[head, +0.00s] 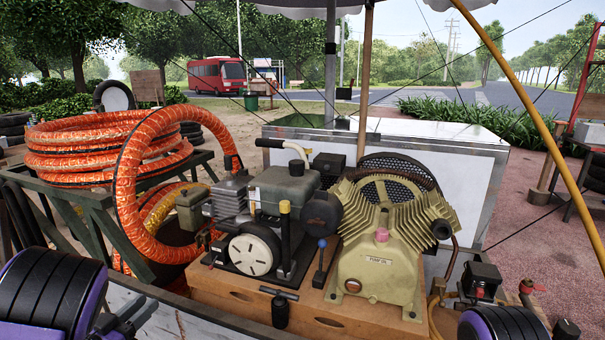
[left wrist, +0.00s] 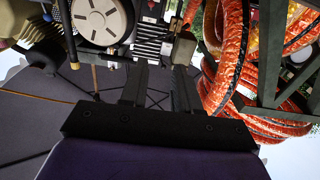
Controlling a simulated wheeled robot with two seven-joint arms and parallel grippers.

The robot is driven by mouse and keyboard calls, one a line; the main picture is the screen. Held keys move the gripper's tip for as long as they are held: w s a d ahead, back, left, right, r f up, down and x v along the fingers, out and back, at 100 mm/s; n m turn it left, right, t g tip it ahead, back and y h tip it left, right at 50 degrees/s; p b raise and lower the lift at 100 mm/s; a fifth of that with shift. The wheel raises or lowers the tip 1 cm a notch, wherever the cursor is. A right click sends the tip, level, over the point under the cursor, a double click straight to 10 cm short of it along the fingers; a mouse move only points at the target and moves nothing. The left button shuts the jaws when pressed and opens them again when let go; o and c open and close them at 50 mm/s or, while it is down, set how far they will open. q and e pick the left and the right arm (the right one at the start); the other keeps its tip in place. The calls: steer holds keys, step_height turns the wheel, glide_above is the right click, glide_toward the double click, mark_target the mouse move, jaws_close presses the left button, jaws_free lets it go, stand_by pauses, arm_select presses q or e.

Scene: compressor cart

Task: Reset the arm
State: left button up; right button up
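My left gripper (head: 118,326) is low at the left in the head view, in front of the cart's left side and apart from the compressor. In the left wrist view its two dark fingers (left wrist: 160,86) stand apart with nothing between them, so it is open and empty. My right arm (head: 502,325) shows only as a black and purple part at the bottom right of the head view. Its gripper fingers lie outside the picture. The compressor has an engine (head: 275,205) with a pale round cover and a finned yellow-green pump (head: 382,245) on an orange-brown base (head: 235,300).
A coiled orange hose (head: 140,215) hangs on the rack at the left and also shows in the left wrist view (left wrist: 230,60). A black T-handle (head: 279,308) stands at the base's front edge. A red-handled valve (head: 528,288) is at the right. A white box (head: 470,175) stands behind.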

arm_select(q)
steer(key=s+f+n+g+y, duration=0.3)
steer(key=s+f+n+y, duration=0.1)
steer(key=s+f, duration=0.4)
steer(key=s+f+n+g+y, duration=0.35)
steer(key=s+f+y, duration=0.2)
steer(key=f, duration=0.45)
steer(key=s+d+f+n+g, duration=0.1)
steer(key=s+d+f+g, duration=0.1)
steer(key=s, duration=0.5)
steer(key=s+d+f+n+g, duration=0.1)
steer(key=s+d+f+g, duration=0.1)
steer(key=s, duration=0.6)
steer(key=s+d+f+n+g, duration=0.1)
steer(key=s+d+f+g, duration=0.1)
steer(key=s+f, duration=0.4)
steer(key=shift+s+d+g, duration=0.25)
steer(key=shift+s+g, duration=0.4)
steer(key=shift+s, duration=0.05)
arm_select(e)
steer(key=shift+s, duration=0.3)
